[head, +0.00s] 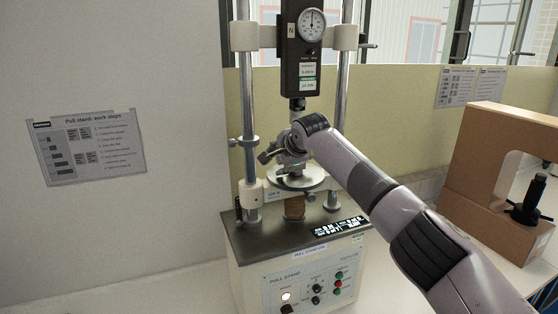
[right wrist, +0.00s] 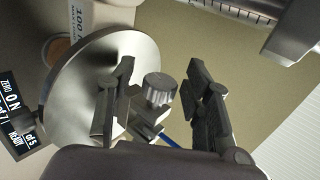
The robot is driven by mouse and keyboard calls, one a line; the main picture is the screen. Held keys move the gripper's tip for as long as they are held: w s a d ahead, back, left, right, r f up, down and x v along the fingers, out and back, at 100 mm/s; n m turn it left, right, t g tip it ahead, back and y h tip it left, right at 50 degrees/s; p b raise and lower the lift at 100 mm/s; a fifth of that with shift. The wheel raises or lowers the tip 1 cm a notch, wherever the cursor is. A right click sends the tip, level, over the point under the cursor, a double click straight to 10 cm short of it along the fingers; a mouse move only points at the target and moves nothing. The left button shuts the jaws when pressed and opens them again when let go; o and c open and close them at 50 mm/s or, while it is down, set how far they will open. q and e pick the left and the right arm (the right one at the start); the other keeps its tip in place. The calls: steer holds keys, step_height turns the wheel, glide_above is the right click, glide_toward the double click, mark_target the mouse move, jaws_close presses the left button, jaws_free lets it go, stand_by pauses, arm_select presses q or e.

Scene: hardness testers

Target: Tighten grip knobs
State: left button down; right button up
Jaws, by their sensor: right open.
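A silver ribbed grip knob (right wrist: 160,88) shows in the right wrist view, on a small metal grip fixture (right wrist: 147,128). My right gripper (right wrist: 163,102) is open, with one finger on each side of the knob and visible gaps to it. In the head view my right gripper (head: 270,154) is at the pull stand (head: 305,262), just above its round metal plate (head: 312,182); the knob cannot be made out there. The round plate (right wrist: 75,85) also fills the left of the right wrist view. My left gripper is not in view.
A force gauge (head: 300,72) with a dial hangs above, between two steel columns (head: 243,105). A control panel with knobs and buttons (head: 338,284) is on the stand's front. A brown tester (head: 490,170) stands at the right. A work-steps sheet (head: 88,148) hangs on the left wall.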

steer(key=shift+s+d+r, duration=0.1)
steer(key=shift+s+r, duration=0.15)
steer(key=shift+r, duration=0.1)
steer(key=v, duration=1.1)
steer(key=shift+s+f, duration=0.1)
steer(key=shift+s, duration=0.05)
